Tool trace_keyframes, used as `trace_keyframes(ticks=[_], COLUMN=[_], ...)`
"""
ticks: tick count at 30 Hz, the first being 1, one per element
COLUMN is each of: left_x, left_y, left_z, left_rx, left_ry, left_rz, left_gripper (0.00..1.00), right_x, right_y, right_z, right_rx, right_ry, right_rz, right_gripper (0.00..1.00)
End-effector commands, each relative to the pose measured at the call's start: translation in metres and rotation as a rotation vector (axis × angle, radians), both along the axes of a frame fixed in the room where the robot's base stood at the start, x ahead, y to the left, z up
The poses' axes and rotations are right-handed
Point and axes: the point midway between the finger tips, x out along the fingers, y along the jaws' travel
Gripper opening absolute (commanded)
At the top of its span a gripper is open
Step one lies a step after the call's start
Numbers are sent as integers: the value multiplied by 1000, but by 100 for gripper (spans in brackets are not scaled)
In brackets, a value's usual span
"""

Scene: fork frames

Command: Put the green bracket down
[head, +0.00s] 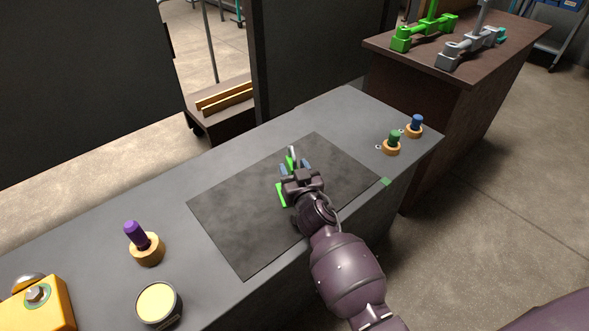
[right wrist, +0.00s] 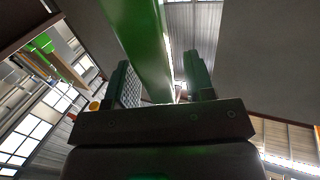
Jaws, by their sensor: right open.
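The green bracket (head: 281,195) shows in pieces around my right gripper, over the dark mat (head: 235,235) on the grey bench. The gripper hides most of it, and I cannot tell whether it touches the mat. My right gripper (head: 298,165) is open. In the right wrist view, the bracket is a long green bar (right wrist: 140,40) running between the two spread fingers of the gripper (right wrist: 160,85). My left gripper is not in view.
Purple (head: 136,234), green (head: 395,137) and blue-topped (head: 416,122) pieces stand in round holders. A round tin (head: 158,304) and a yellow box (head: 38,308) sit front left. Green (head: 425,32) and grey (head: 465,47) frames stand on the brown cabinet (head: 440,75). Much of the mat is bare.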

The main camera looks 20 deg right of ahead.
Motion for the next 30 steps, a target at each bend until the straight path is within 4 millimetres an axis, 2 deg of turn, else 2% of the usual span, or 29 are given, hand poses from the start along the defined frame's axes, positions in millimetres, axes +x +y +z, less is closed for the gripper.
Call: trace_keyframes(ticks=[2,4,21,30], left_x=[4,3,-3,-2], left_y=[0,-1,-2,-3], left_z=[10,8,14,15], left_rx=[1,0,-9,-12], left_ry=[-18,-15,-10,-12], left_rz=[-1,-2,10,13], left_gripper=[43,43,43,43], right_x=[-2,-14,-102,-120], right_y=[-1,0,4,5], right_z=[6,1,9,10], right_rx=[1,5,3,2], right_ry=[9,14,3,1], right_rz=[-2,-3,-1,-1], right_gripper=[49,49,49,49])
